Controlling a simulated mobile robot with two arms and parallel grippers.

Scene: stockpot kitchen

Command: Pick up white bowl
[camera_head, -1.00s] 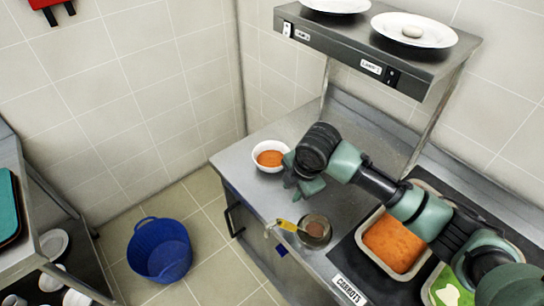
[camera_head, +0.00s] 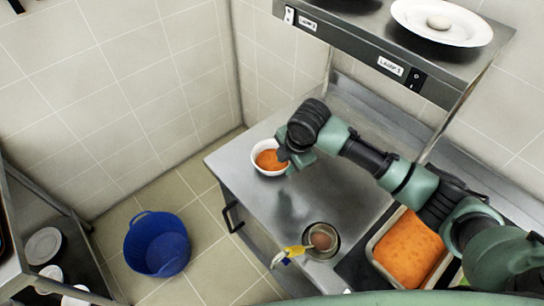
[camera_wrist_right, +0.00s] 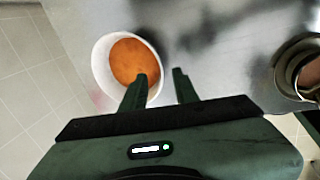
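The white bowl (camera_head: 268,171) stands upright on the metal counter near its left end, filled with something orange. It also shows in the right wrist view (camera_wrist_right: 101,70). My right gripper (camera_head: 292,160) is at the bowl's right side in the head view and hides part of its rim. In the right wrist view my right gripper (camera_wrist_right: 159,80) is open: one finger overlaps the bowl, the other is outside over the counter, with the right rim between them. Contact with the bowl cannot be told. My left gripper is not in view.
A small metal pot (camera_head: 322,252) and a yellow-handled utensil (camera_head: 293,251) are at the counter's front edge. An orange-filled tray (camera_head: 409,250) is to the right. A shelf with plates (camera_head: 442,22) overhangs the counter. A blue tub (camera_head: 157,244) stands on the floor.

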